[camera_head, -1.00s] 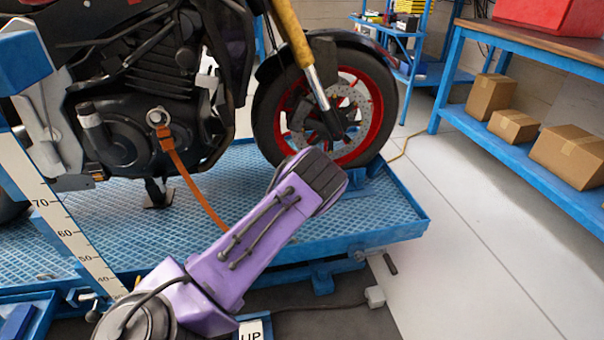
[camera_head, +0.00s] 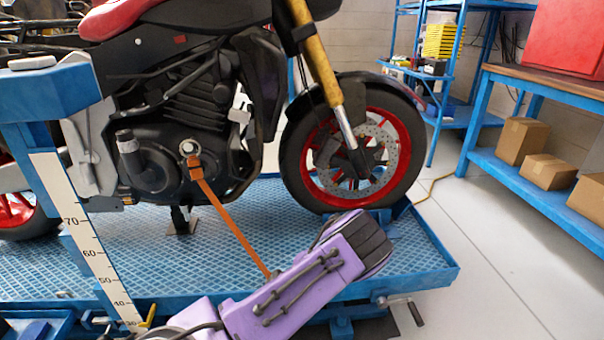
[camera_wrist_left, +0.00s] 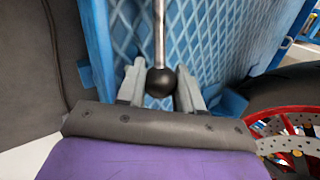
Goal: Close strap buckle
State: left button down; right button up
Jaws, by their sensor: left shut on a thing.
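An orange strap (camera_head: 232,220) hangs taut from a round fitting on the motorcycle's (camera_head: 180,135) engine side down to the blue lift platform (camera_head: 130,262). Its lower end runs behind my purple left arm, and no buckle shows clearly. In the left wrist view, my left gripper (camera_wrist_left: 160,80) is shut with its two grey fingers on either side of a black ball knob (camera_wrist_left: 161,84) on a thin metal rod (camera_wrist_left: 159,32). In the head view these fingers are hidden behind the arm's dark end. My right gripper is not in view.
The front wheel (camera_head: 353,155) stands on the platform beyond my arm. A blue post with a scale (camera_head: 85,240) rises at left. A crank handle (camera_head: 412,310) sticks out at the platform's front right. Cardboard boxes (camera_head: 522,141) sit on a shelf; the floor at right is clear.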

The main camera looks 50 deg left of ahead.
pick_arm(q)
jog(key=c, duration=0.8)
grip_release()
jog(key=shift+s+f, duration=0.1)
jog(key=shift+s, duration=0.05)
jog(key=shift+d, duration=0.1)
jog(key=p+v, duration=0.6)
jog(key=v, duration=0.1)
jog(key=shift+r, duration=0.35)
jog(key=shift+s+d+r+p, duration=0.15)
jog(key=shift+r+p, duration=0.1)
jog(key=shift+p, duration=0.15)
